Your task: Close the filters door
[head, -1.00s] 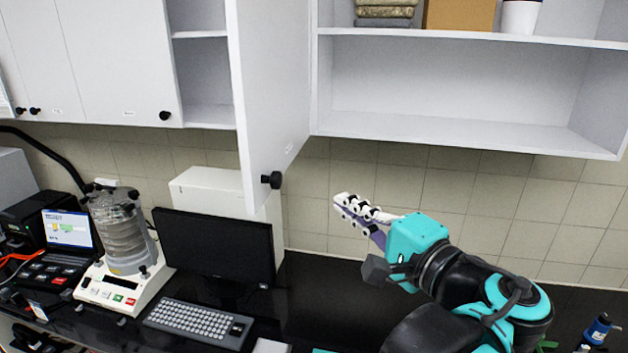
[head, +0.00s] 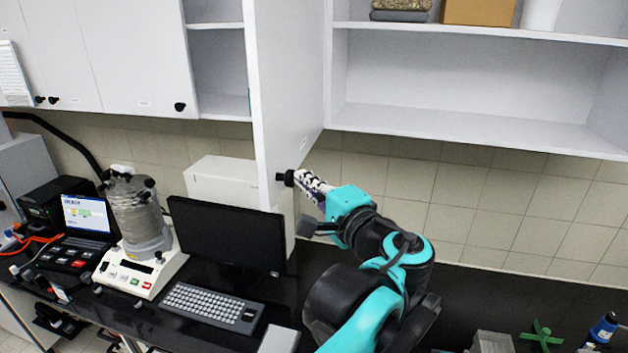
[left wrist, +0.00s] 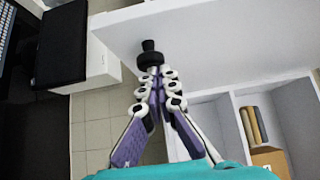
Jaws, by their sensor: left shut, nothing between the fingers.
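The white cabinet door (head: 290,80) stands open, sticking out from the wall cabinets above the bench. Its black knob (head: 284,179) is near the lower corner. My left gripper (head: 297,178) is at the knob, on the right side of the door. In the left wrist view, the fingertips (left wrist: 152,72) come together just at the knob (left wrist: 150,56), with the door (left wrist: 215,40) spreading to the right. The fingers are shut and empty; whether they touch the knob cannot be told. The door's label is too small to read. My right gripper is not in view.
An open shelf compartment (head: 450,85) is right of the door, with a cardboard box (head: 478,11) above. Below the door are a monitor (head: 228,236), a white box (head: 222,183) and a keyboard (head: 210,307). A sieve shaker (head: 138,225) stands left. The wall at right is clear.

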